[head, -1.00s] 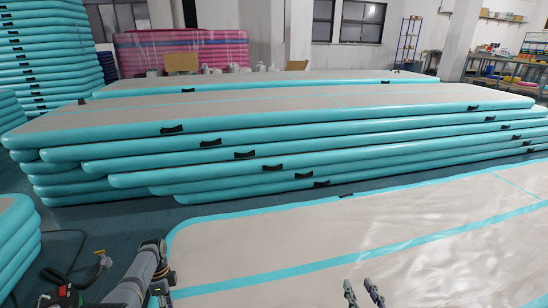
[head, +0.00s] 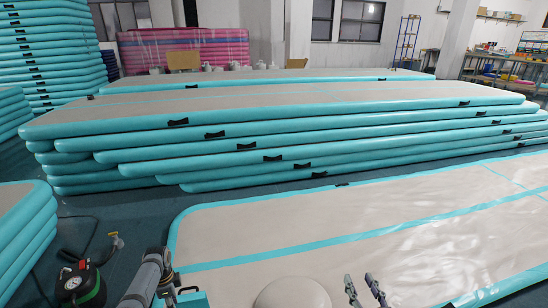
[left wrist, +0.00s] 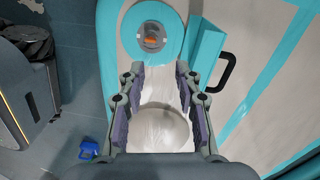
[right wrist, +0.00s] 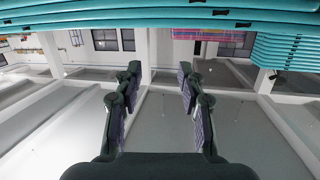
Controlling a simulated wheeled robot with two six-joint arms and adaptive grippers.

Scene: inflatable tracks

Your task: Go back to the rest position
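My right gripper (head: 362,280) shows at the bottom of the head view, in front of the large beige and teal track (head: 430,235). Its two fingers are apart with nothing between them, as the right wrist view also shows (right wrist: 160,70). My left arm comes in at the lower left of the head view; its fingertips cannot be made out there. In the left wrist view my left gripper (left wrist: 156,75) has its fingers wide apart. A white rounded thing (left wrist: 163,120) shows beyond and between them, with no visible contact. A teal ring with a metal valve (left wrist: 152,36) lies ahead.
A black pump with a gauge (head: 80,285) stands at the lower left, a hose fitting (head: 116,241) near it. A smaller teal stack (head: 22,230) is at the left. Long stacked tracks (head: 260,147) fill the middle. Dark floor shows between stack and front track.

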